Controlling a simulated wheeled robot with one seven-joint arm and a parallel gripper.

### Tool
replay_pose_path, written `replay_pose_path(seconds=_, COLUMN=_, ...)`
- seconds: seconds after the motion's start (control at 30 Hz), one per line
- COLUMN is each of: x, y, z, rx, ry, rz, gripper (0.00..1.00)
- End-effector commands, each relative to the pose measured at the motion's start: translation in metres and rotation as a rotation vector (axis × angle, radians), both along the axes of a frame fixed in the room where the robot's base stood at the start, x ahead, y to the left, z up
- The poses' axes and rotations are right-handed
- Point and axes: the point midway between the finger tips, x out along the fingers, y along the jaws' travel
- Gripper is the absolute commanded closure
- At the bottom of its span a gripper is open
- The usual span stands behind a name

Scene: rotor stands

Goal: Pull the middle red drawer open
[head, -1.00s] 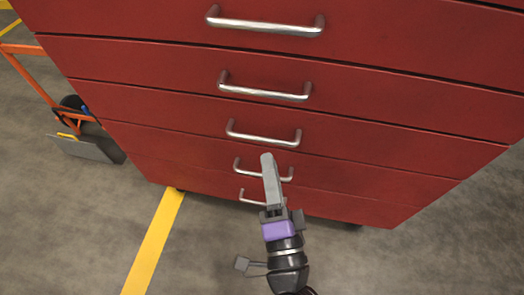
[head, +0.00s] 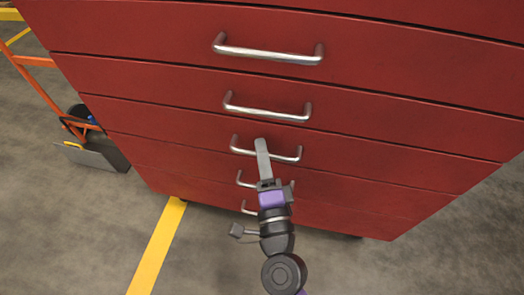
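The red cabinet (head: 400,150) has several stacked drawers, each with a silver bar handle. All visible drawer fronts look flush and closed. The middle red drawer (head: 370,165) has its handle (head: 290,158) across the centre of the view. My gripper (head: 262,146) points up the picture at this handle, and its grey fingers overlap the bar left of its middle. They hide part of this bar and part of the handle below (head: 241,181). I see the fingers edge-on as one strip, so their gap is hidden. I cannot tell whether they touch the bar.
Two more handles (head: 267,112) (head: 268,54) are above, and the lowest handle (head: 250,210) is partly behind my arm. An orange hand truck (head: 32,80) stands at the left. A yellow floor line (head: 158,245) runs towards the cabinet. The grey floor in front is otherwise clear.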

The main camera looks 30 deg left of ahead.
Motion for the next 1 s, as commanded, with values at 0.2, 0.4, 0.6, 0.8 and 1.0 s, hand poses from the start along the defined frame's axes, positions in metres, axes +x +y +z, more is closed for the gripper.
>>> replay_pose_path(seconds=0.2, x=-0.0001, y=-0.0001, z=-0.0004, rx=-0.001, ry=0.001, rz=0.0, gripper=0.82)
replay_pose_path(seconds=0.4, x=-0.0002, y=-0.0001, z=-0.0006, rx=-0.001, ry=0.001, rz=0.0, gripper=1.0)
replay_pose_path(seconds=0.6, x=-0.0003, y=-0.0001, z=-0.0007, rx=-0.001, ry=0.001, rz=0.0, gripper=1.0)
replay_pose_path(seconds=0.8, x=-0.0003, y=-0.0002, z=-0.0008, rx=-0.001, ry=0.001, rz=0.0, gripper=1.0)
replay_pose_path(seconds=1.0, x=-0.0004, y=-0.0003, z=-0.001, rx=-0.001, ry=0.001, rz=0.0, gripper=1.0)
